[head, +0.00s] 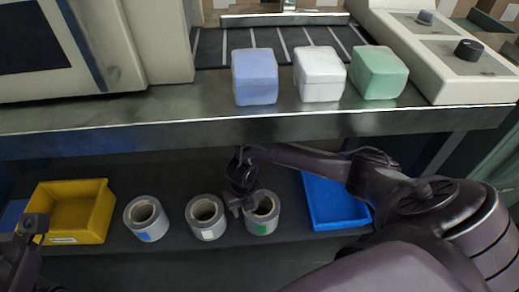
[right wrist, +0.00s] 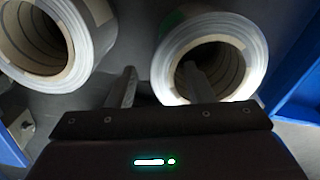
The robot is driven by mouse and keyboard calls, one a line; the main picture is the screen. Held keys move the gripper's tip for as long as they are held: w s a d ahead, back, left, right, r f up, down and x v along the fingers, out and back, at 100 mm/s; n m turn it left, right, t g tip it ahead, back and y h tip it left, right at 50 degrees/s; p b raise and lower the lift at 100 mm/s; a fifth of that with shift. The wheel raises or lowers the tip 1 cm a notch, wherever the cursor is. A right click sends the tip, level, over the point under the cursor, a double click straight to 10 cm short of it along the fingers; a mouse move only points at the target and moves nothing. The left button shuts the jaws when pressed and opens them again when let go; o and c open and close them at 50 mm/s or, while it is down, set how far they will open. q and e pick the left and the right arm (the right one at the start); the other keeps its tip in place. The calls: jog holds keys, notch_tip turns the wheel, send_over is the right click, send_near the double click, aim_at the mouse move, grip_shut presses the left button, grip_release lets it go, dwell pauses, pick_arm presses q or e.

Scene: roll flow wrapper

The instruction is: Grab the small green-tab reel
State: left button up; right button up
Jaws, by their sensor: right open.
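The green-tab reel (head: 262,228) is a grey roll standing upright on the lower shelf, rightmost of three reels, its hollow core facing up. It also shows in the right wrist view (right wrist: 247,42), with a bit of green at its upper left. My right gripper (head: 243,205) is open at this reel's left side. In the right wrist view its fingers (right wrist: 160,72) are apart; one is over or in the core opening and the other is outside the left wall. I cannot tell how deep they reach. My left gripper (head: 30,226) is at the left edge, its jaws unclear.
The white-tab reel (head: 206,232) and blue-tab reel (head: 146,233) stand to the left. A yellow bin (head: 98,222) is at far left and a blue tray (head: 340,221) at right. The metal counter (head: 180,118) overhangs the shelf, with blue, white and green blocks on it.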

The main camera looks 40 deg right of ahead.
jog(key=f+b, duration=0.1)
jog(key=f, duration=0.1)
jog(key=f+b, duration=0.2)
jog(key=f, duration=0.1)
jog(key=shift+s+f, duration=0.25)
jog(key=shift+f, duration=0.1)
jog(key=shift+r, duration=0.1)
jog(key=shift+d, duration=0.1)
grip_shut()
